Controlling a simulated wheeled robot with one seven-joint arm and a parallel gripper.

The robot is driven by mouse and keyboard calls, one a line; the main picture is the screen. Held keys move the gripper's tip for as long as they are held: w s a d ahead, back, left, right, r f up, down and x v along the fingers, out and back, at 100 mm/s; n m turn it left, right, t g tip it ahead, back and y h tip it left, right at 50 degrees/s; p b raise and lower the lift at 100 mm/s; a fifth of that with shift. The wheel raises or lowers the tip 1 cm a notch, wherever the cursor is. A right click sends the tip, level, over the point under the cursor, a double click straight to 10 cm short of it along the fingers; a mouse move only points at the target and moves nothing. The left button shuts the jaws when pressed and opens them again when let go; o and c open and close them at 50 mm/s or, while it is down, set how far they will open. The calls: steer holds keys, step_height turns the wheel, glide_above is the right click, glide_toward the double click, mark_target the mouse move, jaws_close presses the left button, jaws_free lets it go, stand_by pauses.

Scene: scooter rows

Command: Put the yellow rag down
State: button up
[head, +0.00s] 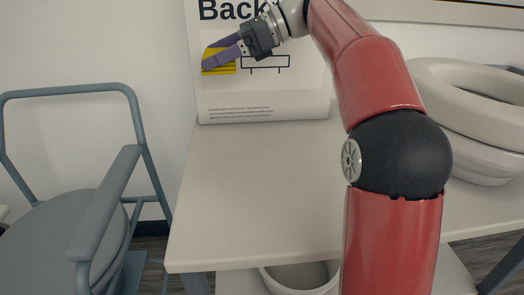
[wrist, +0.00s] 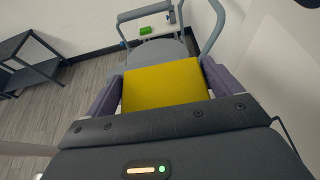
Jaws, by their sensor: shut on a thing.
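The yellow rag (head: 222,60) is a folded yellow block held in my gripper (head: 222,54). It shows in front of the poster, above the back left part of the white table (head: 255,200). In the wrist view the yellow rag (wrist: 165,85) fills the space between the two purple fingers of my gripper (wrist: 163,88), which is shut on it. The rag is raised clear of the tabletop in the head view. Its underside is hidden.
The table's middle is bare. A stack of beige rings (head: 470,115) stands at its right. A grey commode chair (head: 60,235) is at the left, and a round bin (head: 300,275) is below. The wrist view shows a green object (wrist: 146,30) and a dark shelf (wrist: 30,62).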

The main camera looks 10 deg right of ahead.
mark_target(228, 149)
step_height(228, 149, down, 20)
steer(key=b, duration=0.7)
steer(key=shift+s, duration=0.1)
steer(key=o, duration=0.7)
steer(key=shift+r, duration=0.1)
steer(key=shift+d+r, duration=0.25)
steer(key=shift+d, duration=0.15)
steer(key=p+v, duration=0.2)
steer(key=v, duration=0.9)
steer(key=shift+d+p, duration=0.1)
steer(key=shift+p, duration=0.3)
